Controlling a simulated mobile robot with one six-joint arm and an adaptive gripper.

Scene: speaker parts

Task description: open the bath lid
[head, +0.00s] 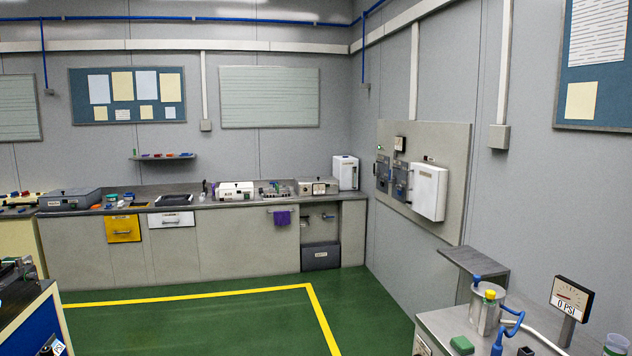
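My gripper is not in view. No thing here is clearly marked as the bath; the labels on the far counter are too small to read. A wide grey box (69,199) with a flat top stands at the left of the far counter, and its top looks shut. A white box (236,190) with a small dark part on top stands mid-counter and looks shut. A beige box (317,186) stands farther right, also with a closed-looking top. I cannot tell which of these is the bath.
The green floor (200,325) with yellow lines is clear before the far counter (240,198). At the near right, a bench (425,318) holds a metal vessel (484,317) and a gauge (572,298). A blue-sided cabinet (38,325) stands at the near left.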

